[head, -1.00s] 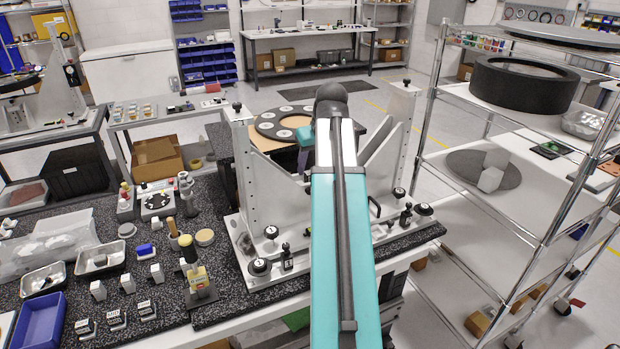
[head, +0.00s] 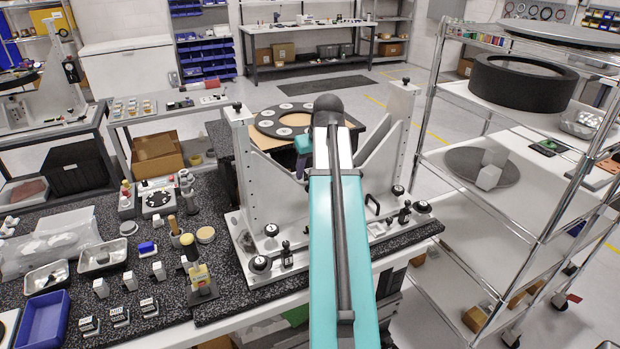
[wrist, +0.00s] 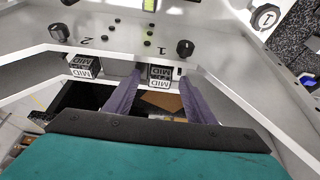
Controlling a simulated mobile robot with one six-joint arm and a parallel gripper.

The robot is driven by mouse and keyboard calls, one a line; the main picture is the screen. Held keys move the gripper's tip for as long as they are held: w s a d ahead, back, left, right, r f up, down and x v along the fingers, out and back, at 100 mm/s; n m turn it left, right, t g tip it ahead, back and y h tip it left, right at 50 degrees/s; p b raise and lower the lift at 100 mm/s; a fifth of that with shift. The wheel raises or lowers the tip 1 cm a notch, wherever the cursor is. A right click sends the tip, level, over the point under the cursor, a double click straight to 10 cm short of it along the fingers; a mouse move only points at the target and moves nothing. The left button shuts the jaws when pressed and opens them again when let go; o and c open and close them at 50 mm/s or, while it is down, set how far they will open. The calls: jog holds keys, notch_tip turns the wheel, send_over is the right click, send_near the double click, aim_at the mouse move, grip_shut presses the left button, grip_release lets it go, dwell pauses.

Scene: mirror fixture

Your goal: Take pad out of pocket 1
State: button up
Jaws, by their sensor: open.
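In the wrist view, a small pad (wrist: 160,73) with a white "MID" face and dark edges sits at the fixture edge below the number 1, the place of pocket 1. My gripper (wrist: 159,78) is open, with one finger on each side of this pad. I cannot tell whether the fingers touch it. A second "MID" pad (wrist: 84,67) sits to the left, near the number 2. In the head view the grey mirror fixture (head: 256,185) stands on the bench, and my arm hides both pads and my fingertips.
In the wrist view, black knobs (wrist: 185,48) stand out close to the pads. In the head view, a black ring with white discs (head: 283,122) lies behind the fixture. Small blocks, trays and a blue bin (head: 44,320) crowd the bench at left. A wire shelf (head: 500,200) stands at right.

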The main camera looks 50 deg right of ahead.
jog(key=shift+c, duration=0.3)
jog(key=c, duration=1.1)
jog(key=shift+o, duration=0.2)
jog(key=shift+r, duration=0.25)
jog(key=shift+r+b, duration=0.95)
jog(key=shift+r, duration=0.5)
jog(key=s+d+r+b, duration=0.1)
jog(key=s+d+b, duration=0.2)
jog(key=s, duration=1.2)
jog(key=shift+s+d+r+b, duration=0.2)
jog(key=shift+s+r+b, duration=0.15)
jog(key=shift+b, duration=0.5)
